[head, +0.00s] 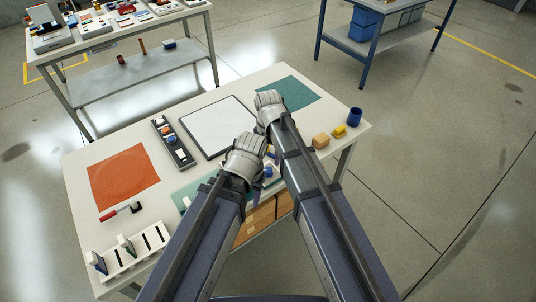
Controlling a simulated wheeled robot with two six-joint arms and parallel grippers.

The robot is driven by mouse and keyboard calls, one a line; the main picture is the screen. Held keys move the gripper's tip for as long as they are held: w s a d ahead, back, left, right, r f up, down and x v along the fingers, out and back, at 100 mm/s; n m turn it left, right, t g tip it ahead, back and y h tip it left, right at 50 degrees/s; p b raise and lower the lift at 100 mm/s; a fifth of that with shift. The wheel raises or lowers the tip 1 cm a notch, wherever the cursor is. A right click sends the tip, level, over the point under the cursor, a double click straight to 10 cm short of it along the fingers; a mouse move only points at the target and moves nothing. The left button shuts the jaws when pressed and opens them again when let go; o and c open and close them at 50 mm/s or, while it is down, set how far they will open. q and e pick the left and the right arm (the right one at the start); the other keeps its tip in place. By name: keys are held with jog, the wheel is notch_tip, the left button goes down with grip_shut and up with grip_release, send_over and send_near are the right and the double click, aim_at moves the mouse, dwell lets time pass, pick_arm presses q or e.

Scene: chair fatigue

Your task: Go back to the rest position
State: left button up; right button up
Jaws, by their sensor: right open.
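My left gripper (249,146) hangs over the table just below the white panel; its fingers are seen from behind, so its opening cannot be made out. My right gripper (268,98) is open, farther up the table, between the white panel and the green mat. Nothing shows held in it. Both arms reach in from the bottom of the head view and lie close together over the white table (75,168). The arms hide part of the table's front middle.
A dark-framed white panel (214,125), a black tray (173,143) with small parts, an orange mat (123,175) and a green mat (301,93) lie on the table. A white slotted rack (137,250), wooden block (320,141), yellow block (339,131) and blue cup (355,117) stand near its edges.

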jog(key=shift+r, duration=0.45)
pick_arm(q)
jog(key=shift+r, duration=0.35)
pick_arm(e)
jog(key=shift+f, duration=0.1)
